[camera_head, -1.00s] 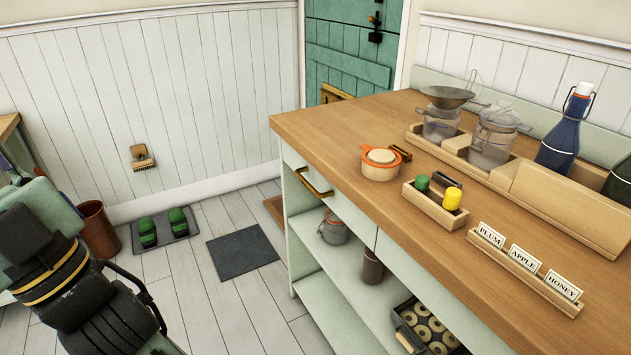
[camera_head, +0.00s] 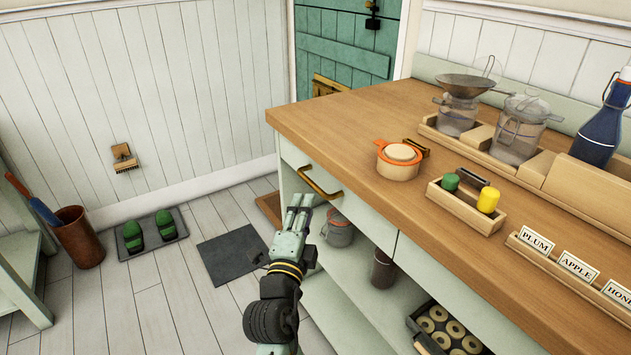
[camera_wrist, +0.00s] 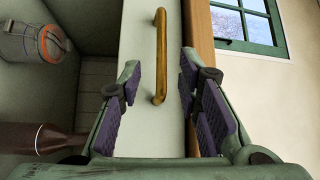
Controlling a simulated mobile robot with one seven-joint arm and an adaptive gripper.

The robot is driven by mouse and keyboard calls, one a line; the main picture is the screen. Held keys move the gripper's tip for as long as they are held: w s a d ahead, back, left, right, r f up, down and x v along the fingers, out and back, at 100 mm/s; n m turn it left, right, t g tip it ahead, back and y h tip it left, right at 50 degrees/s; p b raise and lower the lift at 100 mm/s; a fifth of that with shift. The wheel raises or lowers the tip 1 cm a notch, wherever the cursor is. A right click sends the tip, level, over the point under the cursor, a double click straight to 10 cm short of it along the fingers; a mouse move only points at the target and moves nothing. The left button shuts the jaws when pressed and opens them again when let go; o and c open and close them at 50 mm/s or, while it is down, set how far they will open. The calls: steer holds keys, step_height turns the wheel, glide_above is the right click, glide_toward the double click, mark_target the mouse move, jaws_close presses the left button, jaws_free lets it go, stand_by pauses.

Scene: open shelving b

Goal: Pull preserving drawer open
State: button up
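The preserving drawer (camera_head: 345,198) is the pale green front under the left end of the wooden counter. It looks closed, flush with the cabinet. Its brass bar handle (camera_head: 317,186) stands out from the front. In the wrist view the brass handle (camera_wrist: 160,55) lies ahead, running up the picture between the fingers' lines. My gripper (camera_head: 300,202) is just in front of and below the handle in the head view. In the wrist view my gripper (camera_wrist: 160,85) has its fingers spread wide, with nothing held. The handle's near end is close to the fingertips; whether they touch is unclear.
The wooden counter (camera_head: 330,112) overhangs just above the drawer. On it stand an orange-rimmed pot (camera_head: 399,165), a small tray (camera_head: 466,213) and glass jars (camera_head: 517,130). An open shelf below holds a lidded jar (camera_wrist: 38,42) and a tin of rings (camera_head: 440,325).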

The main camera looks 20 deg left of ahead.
mark_target(312, 181)
steer(key=w+p, duration=0.1)
steer(key=w, duration=0.1)
steer(key=w+r, duration=0.1)
steer(key=w, duration=0.2)
steer(key=w+a+p, duration=0.1)
steer(key=w, duration=0.2)
steer(key=shift+w+a+r+p, duration=0.1)
steer(key=shift+w+r+p, duration=0.15)
steer(key=shift+p, duration=0.1)
steer(key=shift+c, duration=0.3)
steer(key=shift+f, duration=0.1)
jaws_close()
